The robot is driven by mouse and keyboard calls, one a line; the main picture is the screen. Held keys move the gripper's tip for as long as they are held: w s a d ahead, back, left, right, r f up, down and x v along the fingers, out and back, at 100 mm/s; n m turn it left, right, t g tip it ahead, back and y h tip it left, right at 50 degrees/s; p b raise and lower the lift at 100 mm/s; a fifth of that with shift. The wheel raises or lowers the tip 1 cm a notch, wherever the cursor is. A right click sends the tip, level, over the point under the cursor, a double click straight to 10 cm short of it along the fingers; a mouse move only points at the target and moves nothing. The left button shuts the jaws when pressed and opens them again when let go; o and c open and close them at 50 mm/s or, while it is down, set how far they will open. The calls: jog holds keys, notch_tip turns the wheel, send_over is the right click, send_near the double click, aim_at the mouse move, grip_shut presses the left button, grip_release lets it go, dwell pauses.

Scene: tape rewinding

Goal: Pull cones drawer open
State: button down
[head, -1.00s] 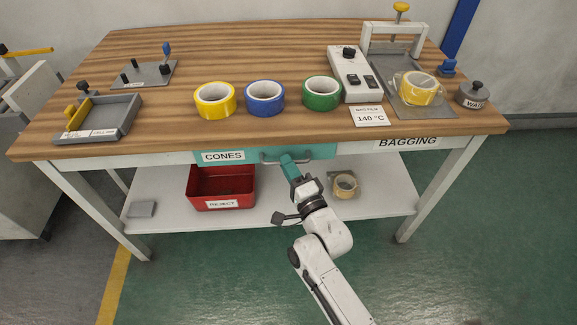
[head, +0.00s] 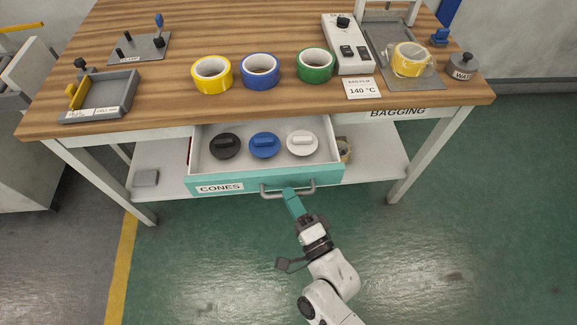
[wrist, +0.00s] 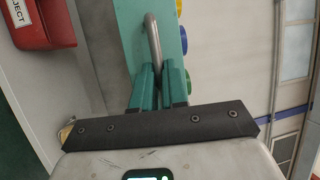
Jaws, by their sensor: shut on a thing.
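The teal-fronted CONES drawer (head: 235,184) stands pulled out from under the wooden bench top in the head view. Inside it lie a black cone (head: 225,145), a blue cone (head: 264,145) and a white cone (head: 302,143), each with a handle-like top. My gripper (head: 290,193) is shut on the drawer's grey bar handle (head: 309,187). In the wrist view, the teal fingers (wrist: 159,72) close around the handle (wrist: 153,40) against the teal drawer front (wrist: 170,30). The fingertips are partly hidden by the handle.
Yellow (head: 211,74), blue (head: 260,71) and green (head: 314,65) tape rolls stand on the bench top (head: 215,115). The lower shelf (head: 370,165) is partly hidden by the drawer. A red bin (wrist: 45,22) shows in the wrist view. The floor in front is clear.

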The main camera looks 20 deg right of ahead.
jog(key=s+a, duration=0.2)
jog(key=s, duration=0.5)
jog(key=shift+s+a, duration=0.25)
jog(key=shift+s, duration=0.15)
jog(key=c, duration=1.2)
grip_release()
jog(key=shift+o, duration=0.2)
jog(key=a+v, duration=0.1)
jog(key=v, duration=0.9)
jog(key=shift+s+d+b, duration=0.3)
jog(key=shift+s+d, duration=0.05)
jog(key=shift+d, duration=0.15)
